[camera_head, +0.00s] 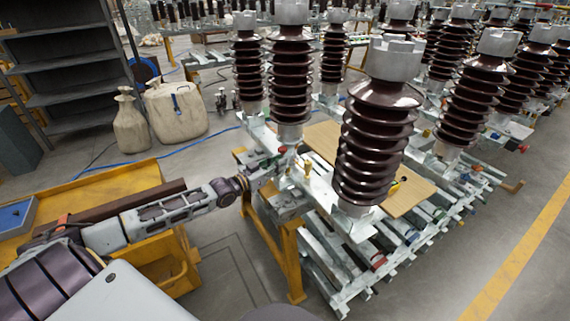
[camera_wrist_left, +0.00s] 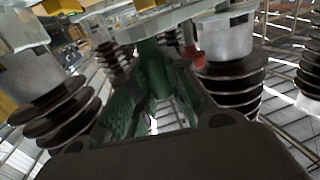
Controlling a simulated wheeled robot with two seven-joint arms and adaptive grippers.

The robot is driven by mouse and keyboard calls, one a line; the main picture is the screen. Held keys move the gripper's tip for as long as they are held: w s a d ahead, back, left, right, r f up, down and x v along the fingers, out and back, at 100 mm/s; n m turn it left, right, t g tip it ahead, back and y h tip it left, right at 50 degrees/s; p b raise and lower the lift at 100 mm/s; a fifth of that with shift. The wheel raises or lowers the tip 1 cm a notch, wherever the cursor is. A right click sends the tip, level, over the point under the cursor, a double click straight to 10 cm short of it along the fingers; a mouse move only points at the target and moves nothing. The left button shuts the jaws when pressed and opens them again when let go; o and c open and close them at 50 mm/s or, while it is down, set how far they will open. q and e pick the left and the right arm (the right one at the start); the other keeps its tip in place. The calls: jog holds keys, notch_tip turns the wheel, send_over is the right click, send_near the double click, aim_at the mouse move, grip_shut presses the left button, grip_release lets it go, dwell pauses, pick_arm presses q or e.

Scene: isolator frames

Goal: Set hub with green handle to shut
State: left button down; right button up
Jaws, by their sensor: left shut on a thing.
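The green handle (camera_wrist_left: 152,72) hangs below a pale metal plate (camera_wrist_left: 165,20) in the left wrist view, between my left gripper's dark fingers (camera_wrist_left: 150,112). The fingers are shut on it. In the head view my left gripper (camera_head: 268,170) reaches from the left to the near end of the metal isolator frame (camera_head: 345,222), where it hides the green handle. The hub itself is mostly covered, and I cannot tell its setting. My right gripper is in neither view.
Brown ribbed insulators (camera_head: 376,140) stand close beyond and beside the gripper. A yellow trestle (camera_head: 290,262) supports the frame. A yellow bench (camera_head: 120,180) lies under my left arm. Two sacks (camera_head: 176,112) stand near the dark shelves (camera_head: 68,75). Floor is clear at the lower right.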

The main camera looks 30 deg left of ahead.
pick_arm(q)
jog(key=shift+a+r, duration=0.2)
jog(key=shift+a, duration=0.5)
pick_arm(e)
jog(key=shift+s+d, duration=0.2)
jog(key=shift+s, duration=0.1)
pick_arm(q)
jog(key=shift+r, duration=0.1)
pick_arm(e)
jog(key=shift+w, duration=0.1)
pick_arm(q)
jog(key=c, duration=1.6)
grip_release()
jog(key=shift+o, duration=1.3)
jog(key=shift+w+f, duration=0.1)
jog(key=shift+f, duration=0.1)
jog(key=shift+d, duration=0.1)
jog(key=shift+s+f, duration=0.1)
jog(key=shift+s, duration=0.15)
